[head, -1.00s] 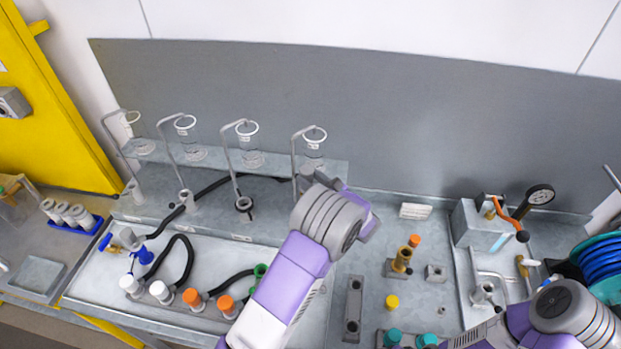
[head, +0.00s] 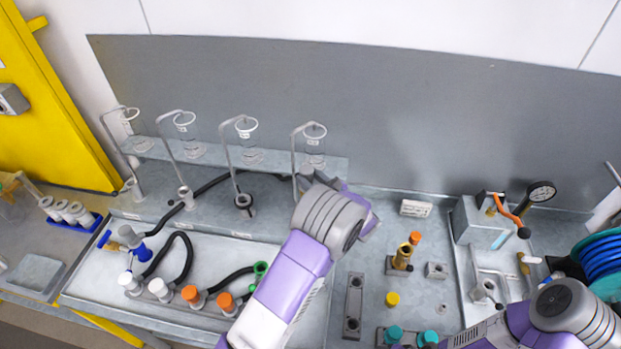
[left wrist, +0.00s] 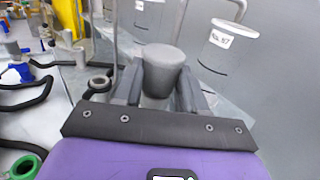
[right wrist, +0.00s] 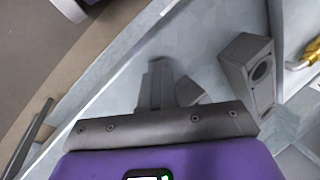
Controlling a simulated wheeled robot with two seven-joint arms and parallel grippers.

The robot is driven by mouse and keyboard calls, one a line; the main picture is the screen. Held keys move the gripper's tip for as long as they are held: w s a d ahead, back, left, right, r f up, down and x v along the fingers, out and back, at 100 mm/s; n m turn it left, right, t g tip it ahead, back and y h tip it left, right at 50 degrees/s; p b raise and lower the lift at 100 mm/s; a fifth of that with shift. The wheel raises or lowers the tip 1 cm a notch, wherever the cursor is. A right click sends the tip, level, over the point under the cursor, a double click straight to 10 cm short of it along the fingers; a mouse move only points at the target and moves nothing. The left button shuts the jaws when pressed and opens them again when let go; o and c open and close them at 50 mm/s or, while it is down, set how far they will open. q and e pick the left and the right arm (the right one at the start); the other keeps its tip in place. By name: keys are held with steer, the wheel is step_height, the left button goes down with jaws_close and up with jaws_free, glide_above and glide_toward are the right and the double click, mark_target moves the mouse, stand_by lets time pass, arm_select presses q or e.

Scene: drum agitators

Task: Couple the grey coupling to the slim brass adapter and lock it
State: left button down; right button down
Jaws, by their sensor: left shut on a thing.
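A grey tapered cylinder (left wrist: 165,68), which looks like the grey coupling, sits between the two fingers of my left gripper (left wrist: 160,95) in the left wrist view. The gripper is shut on it, beside the last glass holder of the rack.
A rack with several glass holders (head: 246,130) stands at the back left. Hoses with white and orange ends (head: 192,293) lie before it. A yellow cap (head: 392,299) and a grey bar (head: 353,308) lie mid-bench.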

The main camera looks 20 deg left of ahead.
arm_select(q)
steer(key=shift+s+f+b, duration=0.2)
steer(key=shift+f+b, duration=0.2)
steer(key=shift+f, duration=0.15)
arm_select(e)
steer(key=shift+s+d+f, duration=0.1)
steer(key=shift+f, duration=0.35)
arm_select(q)
steer(key=c, duration=1.1)
jaws_free()
steer(key=o, duration=0.6)
steer(key=shift+s+r, duration=0.1)
steer(key=shift+c, duration=0.2)
steer(key=shift+w+r+p, duration=0.2)
steer(key=shift+r+p, duration=0.4)
steer(key=shift+r, duration=0.1)
arm_select(e)
steer(key=shift+r, duration=0.45)
arm_select(q)
step_height(320, 180, up, 8)
steer(key=p, duration=0.6)
steer(key=shift+w+r, duration=0.1)
steer(key=shift+w, duration=0.05)
arm_select(e)
step_height(320, 180, up, 6)
steer(key=shift+r, duration=0.1)
arm_select(q)
steer(key=shift+r, duration=0.3)
arm_select(e)
steer(key=shift+r, duration=0.15)
